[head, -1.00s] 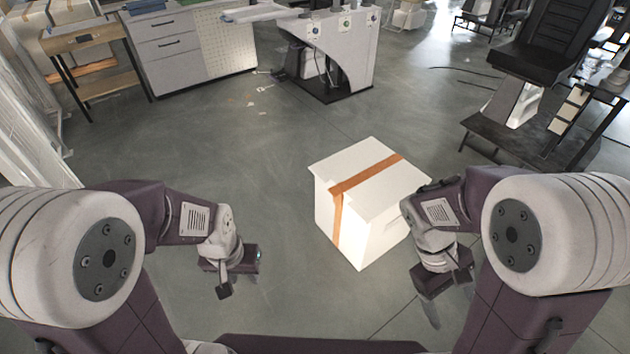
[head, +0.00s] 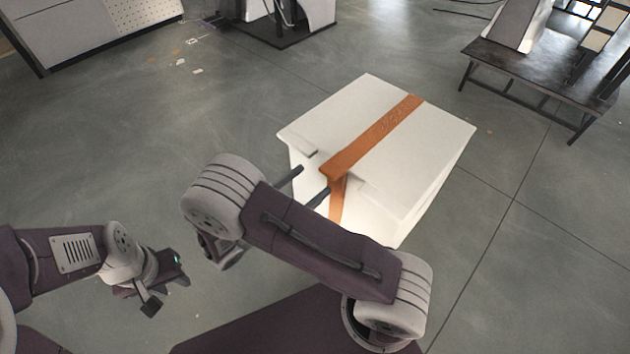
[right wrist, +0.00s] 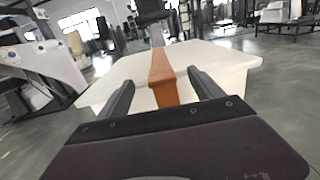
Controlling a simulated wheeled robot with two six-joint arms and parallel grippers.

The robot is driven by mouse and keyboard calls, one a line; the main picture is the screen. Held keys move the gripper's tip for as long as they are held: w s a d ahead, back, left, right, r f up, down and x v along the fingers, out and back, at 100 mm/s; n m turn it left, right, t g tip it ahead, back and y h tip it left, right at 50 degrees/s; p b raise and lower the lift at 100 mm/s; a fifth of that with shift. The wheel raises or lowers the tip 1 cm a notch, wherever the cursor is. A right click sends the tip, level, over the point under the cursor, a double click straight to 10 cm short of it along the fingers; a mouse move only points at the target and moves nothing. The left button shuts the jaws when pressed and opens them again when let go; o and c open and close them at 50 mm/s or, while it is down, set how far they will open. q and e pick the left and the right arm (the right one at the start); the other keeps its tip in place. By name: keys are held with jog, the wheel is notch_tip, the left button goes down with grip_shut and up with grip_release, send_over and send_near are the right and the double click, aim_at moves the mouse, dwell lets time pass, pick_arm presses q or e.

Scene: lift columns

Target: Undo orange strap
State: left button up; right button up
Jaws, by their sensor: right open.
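A white box (head: 425,165) stands on the floor with an orange strap (head: 375,138) running over its top and down its near side. In the right wrist view the strap (right wrist: 162,80) runs between my two fingers, and the box (right wrist: 215,60) lies beyond them. My right gripper (head: 309,184) is open at the near top edge of the box, one finger on each side of the strap; I cannot tell whether they touch it. The strap's lower part is partly hidden by my right arm. My left gripper (head: 165,285) hangs empty at the lower left, away from the box; its jaw opening is unclear.
The grey floor (head: 180,130) around the box is mostly clear. A low dark table (head: 540,75) stands at the back right. A grey cabinet (head: 85,30) stands at the back left. Small scraps lie on the floor near it.

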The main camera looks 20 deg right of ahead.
aim_at(326, 176)
jog(key=shift+t, duration=0.3)
jog(key=d+f+b, duration=0.1)
jog(key=d, duration=0.1)
jog(key=w+d+f+b, duration=0.1)
jog(key=d+b, duration=0.1)
jog(key=w+d+f+b, duration=0.1)
jog(key=d+b, duration=0.1)
jog(key=shift+w+d, duration=0.15)
jog(key=shift+w, duration=0.05)
jog(key=shift+w+d+r+b, duration=0.25)
jog(key=shift+d+b, duration=0.1)
jog(key=shift+d, duration=0.1)
pick_arm(q)
notch_tip(326, 176, down, 7)
jog(key=shift+s, duration=0.15)
pick_arm(e)
grip_shut()
